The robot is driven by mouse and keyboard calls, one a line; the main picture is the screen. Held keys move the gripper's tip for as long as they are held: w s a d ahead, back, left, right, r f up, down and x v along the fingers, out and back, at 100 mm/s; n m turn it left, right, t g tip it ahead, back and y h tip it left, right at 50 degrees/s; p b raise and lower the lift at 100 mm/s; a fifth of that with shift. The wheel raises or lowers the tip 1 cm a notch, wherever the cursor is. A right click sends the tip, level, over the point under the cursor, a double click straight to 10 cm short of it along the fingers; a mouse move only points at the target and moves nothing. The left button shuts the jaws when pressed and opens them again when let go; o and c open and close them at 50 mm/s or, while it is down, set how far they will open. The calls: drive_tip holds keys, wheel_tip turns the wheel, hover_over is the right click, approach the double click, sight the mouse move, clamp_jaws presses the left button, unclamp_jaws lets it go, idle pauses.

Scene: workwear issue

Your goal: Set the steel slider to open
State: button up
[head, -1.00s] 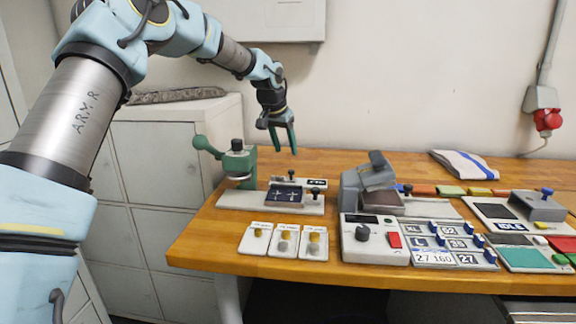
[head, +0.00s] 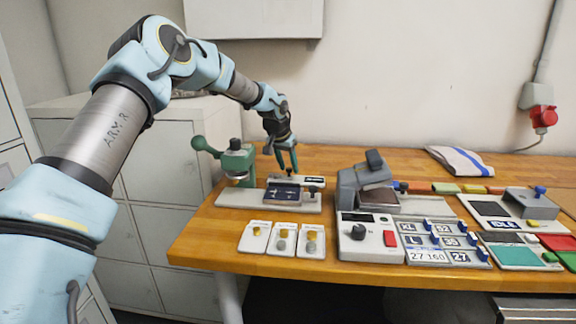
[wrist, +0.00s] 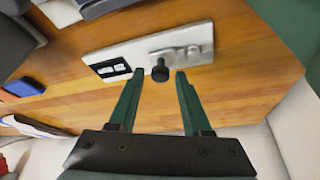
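The steel slider (wrist: 184,40) is a grey metal piece with a black knob (wrist: 160,70), on a pale plate (wrist: 128,50) in the wrist view. A black-and-white label window (wrist: 111,67) is at the plate's left end; its word is unreadable.
A green press (head: 238,160) with a lever stands left of the plate. Cards with gold and silver discs (head: 283,240) lie in front. A grey press (head: 362,185), a control box (head: 368,236) and number tiles (head: 430,257) stand to the right.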

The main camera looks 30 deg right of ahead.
clamp_jaws()
idle(1.1)
